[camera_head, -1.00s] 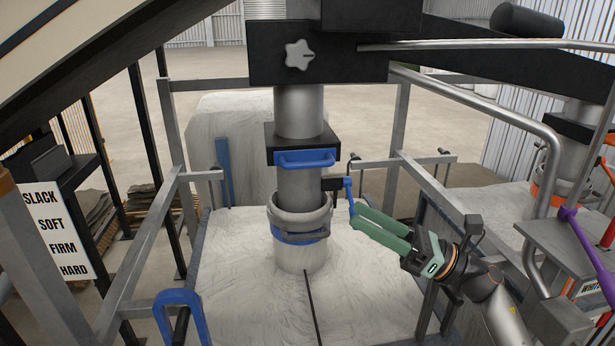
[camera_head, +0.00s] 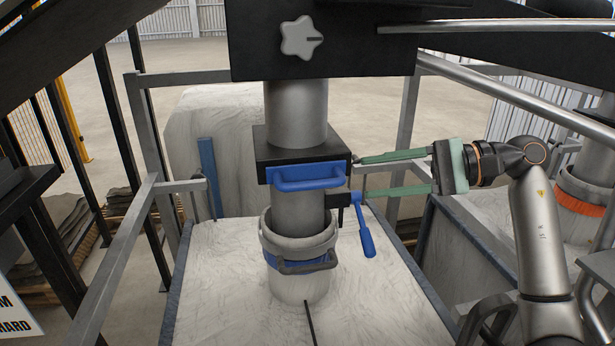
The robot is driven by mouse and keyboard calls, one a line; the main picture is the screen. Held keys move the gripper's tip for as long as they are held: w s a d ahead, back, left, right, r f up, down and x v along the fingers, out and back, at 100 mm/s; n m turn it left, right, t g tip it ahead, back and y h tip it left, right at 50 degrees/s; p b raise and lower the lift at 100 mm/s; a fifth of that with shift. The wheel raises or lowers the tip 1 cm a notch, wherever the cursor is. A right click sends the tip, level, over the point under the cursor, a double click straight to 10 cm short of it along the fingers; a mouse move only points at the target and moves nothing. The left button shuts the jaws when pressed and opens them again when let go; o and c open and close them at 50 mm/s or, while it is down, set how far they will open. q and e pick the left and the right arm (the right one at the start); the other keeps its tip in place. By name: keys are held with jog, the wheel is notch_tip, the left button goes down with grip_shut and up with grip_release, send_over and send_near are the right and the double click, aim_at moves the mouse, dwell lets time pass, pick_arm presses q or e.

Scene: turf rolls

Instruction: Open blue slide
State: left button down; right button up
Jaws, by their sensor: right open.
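The blue slide handle (camera_head: 308,178) is a bar on the front of a black slide box (camera_head: 262,157) around the grey vertical pipe. My right gripper (camera_head: 358,178) has green fingers spread wide, one above the other. They point left at the right side of the slide box, with nothing seen between them. The upper fingertip is close to the box's right edge; I cannot tell if it touches. The lower fingertip is near the pivot of a blue lever (camera_head: 366,232) that hangs down. My left gripper is not in view.
A grey clamp ring (camera_head: 297,240) with a blue band joins the pipe to a white bulk bag (camera_head: 230,290) below. Metal frame rails (camera_head: 132,235) stand on both sides. A black beam with a star knob (camera_head: 300,38) is above. A second pipe with an orange band (camera_head: 580,197) stands right.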

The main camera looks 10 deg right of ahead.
aim_at(319, 183)
jog(key=p+x, duration=0.2)
jog(key=x, duration=0.8)
jog(key=shift+a, duration=0.25)
jog(key=shift+w+a+f, duration=0.15)
jog(key=shift+a, duration=0.25)
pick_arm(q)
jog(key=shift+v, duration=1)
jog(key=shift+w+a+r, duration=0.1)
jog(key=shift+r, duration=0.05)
pick_arm(e)
grip_shut()
